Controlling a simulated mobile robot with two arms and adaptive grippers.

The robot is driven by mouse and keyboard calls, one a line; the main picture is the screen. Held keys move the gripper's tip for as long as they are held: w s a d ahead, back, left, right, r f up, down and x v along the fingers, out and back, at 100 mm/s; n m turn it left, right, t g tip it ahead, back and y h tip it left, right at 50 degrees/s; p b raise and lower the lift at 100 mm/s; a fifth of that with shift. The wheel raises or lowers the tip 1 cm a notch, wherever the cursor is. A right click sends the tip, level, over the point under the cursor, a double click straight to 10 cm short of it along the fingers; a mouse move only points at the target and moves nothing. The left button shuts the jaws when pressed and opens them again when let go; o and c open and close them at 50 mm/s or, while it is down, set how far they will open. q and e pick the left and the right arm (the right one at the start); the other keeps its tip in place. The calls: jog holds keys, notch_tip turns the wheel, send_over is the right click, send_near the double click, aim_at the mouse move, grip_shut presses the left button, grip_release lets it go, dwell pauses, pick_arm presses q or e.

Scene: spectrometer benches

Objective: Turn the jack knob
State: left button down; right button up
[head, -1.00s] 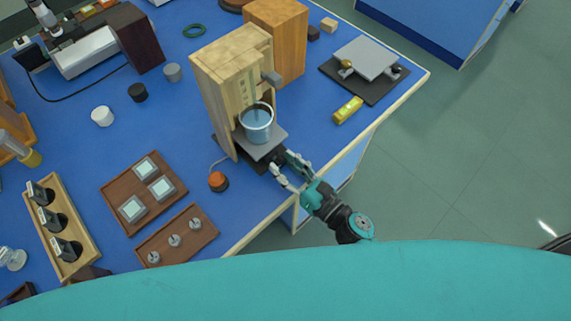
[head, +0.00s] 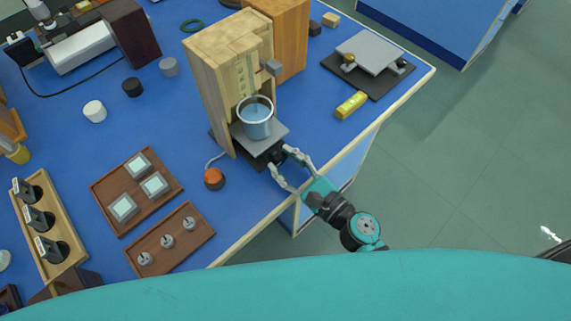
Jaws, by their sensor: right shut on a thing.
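The jack (head: 266,134), with a grey top plate, stands in front of a tall wooden housing (head: 205,85). A beaker of blue liquid (head: 255,118) sits upright on the plate. The dark jack knob (head: 275,156) is at the jack's front, near the bench edge, and is partly hidden by the fingers. My right gripper (head: 280,164) reaches in from the lower right and is shut on the knob, one finger on each side. My left gripper is out of view.
An orange-topped button (head: 214,179) with a cable lies left of the jack. A second jack on a dark base (head: 368,90) and a yellow level (head: 351,105) are to the right. Wooden trays (head: 171,240) hold small parts at the lower left. Floor is open beyond the bench edge.

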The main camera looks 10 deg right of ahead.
jog(key=shift+n, duration=0.6)
jog(key=o, duration=1.1)
jog(key=shift+o, duration=0.2)
jog(key=v, duration=1.2)
